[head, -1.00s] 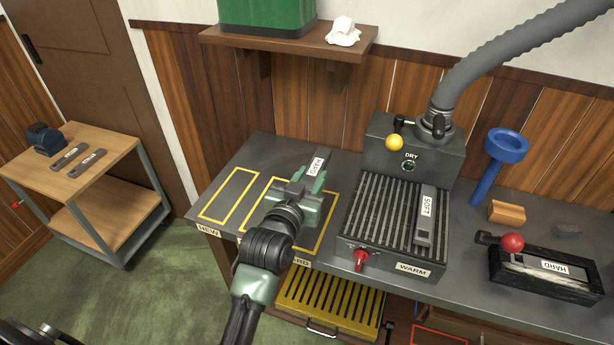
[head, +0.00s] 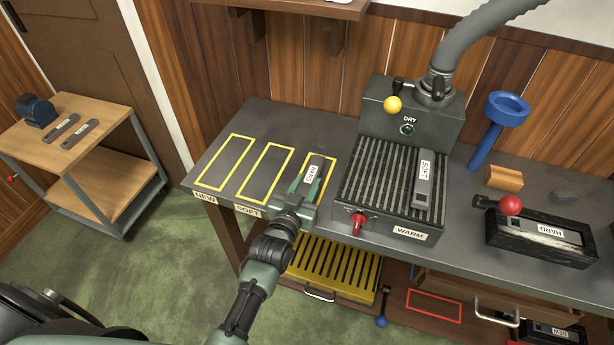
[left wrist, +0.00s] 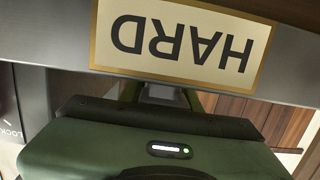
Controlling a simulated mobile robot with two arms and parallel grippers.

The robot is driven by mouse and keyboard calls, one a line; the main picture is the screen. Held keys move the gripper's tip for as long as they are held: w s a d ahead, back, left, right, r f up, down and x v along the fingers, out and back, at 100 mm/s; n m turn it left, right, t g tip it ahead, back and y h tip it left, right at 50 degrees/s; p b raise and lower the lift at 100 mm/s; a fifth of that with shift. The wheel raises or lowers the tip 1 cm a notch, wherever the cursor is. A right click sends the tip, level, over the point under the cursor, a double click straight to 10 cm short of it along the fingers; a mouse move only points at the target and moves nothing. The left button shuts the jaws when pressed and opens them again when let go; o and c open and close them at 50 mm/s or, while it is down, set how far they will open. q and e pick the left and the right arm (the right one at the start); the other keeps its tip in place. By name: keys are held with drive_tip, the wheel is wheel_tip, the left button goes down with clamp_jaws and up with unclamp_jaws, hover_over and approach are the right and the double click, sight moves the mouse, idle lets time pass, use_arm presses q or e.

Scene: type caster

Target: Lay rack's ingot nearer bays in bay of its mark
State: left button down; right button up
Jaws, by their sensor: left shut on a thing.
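My left gripper (head: 308,187) is shut on a grey ingot marked HARD (head: 315,168). The ingot lies lengthwise over the third yellow-outlined bay (head: 329,160); I cannot tell whether it touches the bench. The other two bays, NEW (head: 225,163) and SOFT (head: 265,173), are empty. My right gripper is not in view.
A black mould with a red knob (head: 540,240) holds another HARD bar at the right. A blue funnel stand (head: 505,108) and a tan block (head: 505,178) stand behind it. A wooden cart (head: 75,130) with two bars is at the left. A yellow slotted tray (head: 335,270) sits below the bench.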

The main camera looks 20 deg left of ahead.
use_arm(q)
drive_tip(key=shift+w, duration=0.15)
drive_tip(key=c, duration=1.4)
unclamp_jaws()
drive_tip(key=shift+f, duration=0.5)
drive_tip(key=shift+c, duration=0.2)
drive_tip(key=o, duration=0.4)
drive_tip(key=shift+s, duration=0.2)
drive_tip(key=shift+r, duration=0.1)
drive_tip(key=shift+r, duration=0.1)
drive_tip(key=s, duration=0.4)
drive_tip(key=s+r, duration=0.1)
drive_tip(key=s, duration=0.7)
drive_tip(key=shift+a+r, duration=0.2)
drive_tip(key=shift+r, duration=0.2)
